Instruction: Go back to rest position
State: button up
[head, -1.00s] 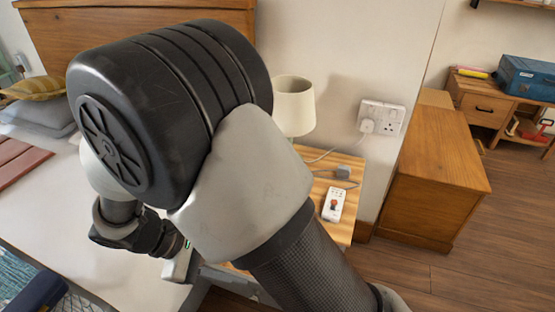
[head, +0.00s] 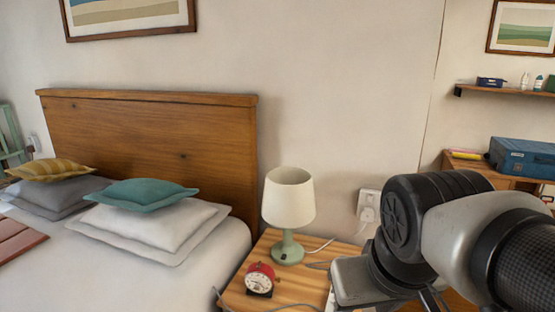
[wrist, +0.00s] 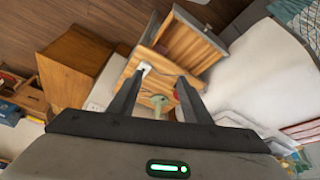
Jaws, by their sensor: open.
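My gripper shows in the wrist view (wrist: 160,84) with its two dark fingers apart and nothing between them. In the head view my arm comes in from the right and its end hangs over the right side of the wooden nightstand (head: 299,290). The fingertips are hidden or out of frame there. On the nightstand stand a cream lamp with a green base (head: 288,205) and a red alarm clock (head: 260,279). My gripper looks apart from both.
A bed with a wooden headboard (head: 150,140) and several pillows (head: 150,220) fills the left. A wall socket (head: 368,205) is behind my arm. A blue case (head: 522,158) stands at the far right. In the wrist view a wooden cabinet (wrist: 75,65) stands beside the nightstand.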

notch_tip(320, 180, up, 25)
jog(key=d+m+t+p, duration=0.1)
jog(key=p, duration=2.3)
jog(key=shift+s, duration=0.45)
